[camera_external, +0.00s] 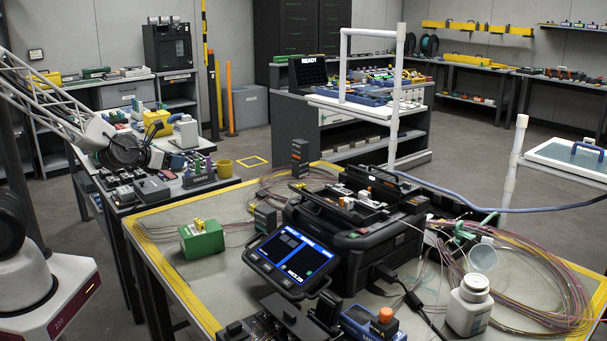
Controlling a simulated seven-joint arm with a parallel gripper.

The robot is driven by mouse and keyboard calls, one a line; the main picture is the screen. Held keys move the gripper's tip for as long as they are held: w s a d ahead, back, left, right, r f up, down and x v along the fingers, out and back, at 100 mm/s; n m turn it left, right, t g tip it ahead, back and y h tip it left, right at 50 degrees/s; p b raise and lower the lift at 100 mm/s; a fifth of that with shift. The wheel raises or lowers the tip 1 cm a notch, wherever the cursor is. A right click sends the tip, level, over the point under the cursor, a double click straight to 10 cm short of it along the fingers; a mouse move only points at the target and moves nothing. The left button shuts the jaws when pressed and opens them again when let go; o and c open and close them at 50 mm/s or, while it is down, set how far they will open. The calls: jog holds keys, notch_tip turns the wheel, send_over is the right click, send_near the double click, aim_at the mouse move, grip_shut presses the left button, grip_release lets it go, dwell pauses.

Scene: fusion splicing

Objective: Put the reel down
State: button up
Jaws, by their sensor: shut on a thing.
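The reel (125,151) is a dark grey round spool at the left, over the side bench crowded with small parts. My gripper (108,136), at the end of the white lattice arm coming in from the upper left, is shut on it. The fingertips are small and partly hidden by the reel. I cannot tell whether the reel touches the bench below it.
The work table (212,268) carries a black splicer (350,235), a green box (202,239), a white bottle (469,306) and coiled fibres. Its left part has bare room.

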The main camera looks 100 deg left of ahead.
jog(key=shift+w+d, duration=0.45)
jog(key=shift+d, duration=0.1)
jog(key=w+d+m+t+h, duration=0.25)
jog(key=w+d, duration=0.55)
jog(key=d, duration=0.7)
jog(key=w+d+m+t+h, duration=0.2)
jog(key=d+m+h, duration=0.15)
jog(key=d, duration=1.85)
notch_tip(320, 180, down, 11)
jog(key=shift+w+a+y, duration=0.15)
jog(key=shift+a+y, duration=0.15)
jog(key=shift+w+d+f, duration=0.15)
jog(key=shift+w+f, duration=0.1)
jog(key=shift+w, duration=2.4)
jog(key=shift+w+d+f, duration=0.1)
jog(key=shift+w+f, duration=0.2)
jog(key=shift+w, duration=2.4)
jog(key=shift+w+d+f, duration=0.15)
jog(key=shift+w+f, duration=0.1)
jog(key=shift+w, duration=2.4)
jog(key=shift+f, duration=0.1)
jog(key=shift+f, duration=1.65)
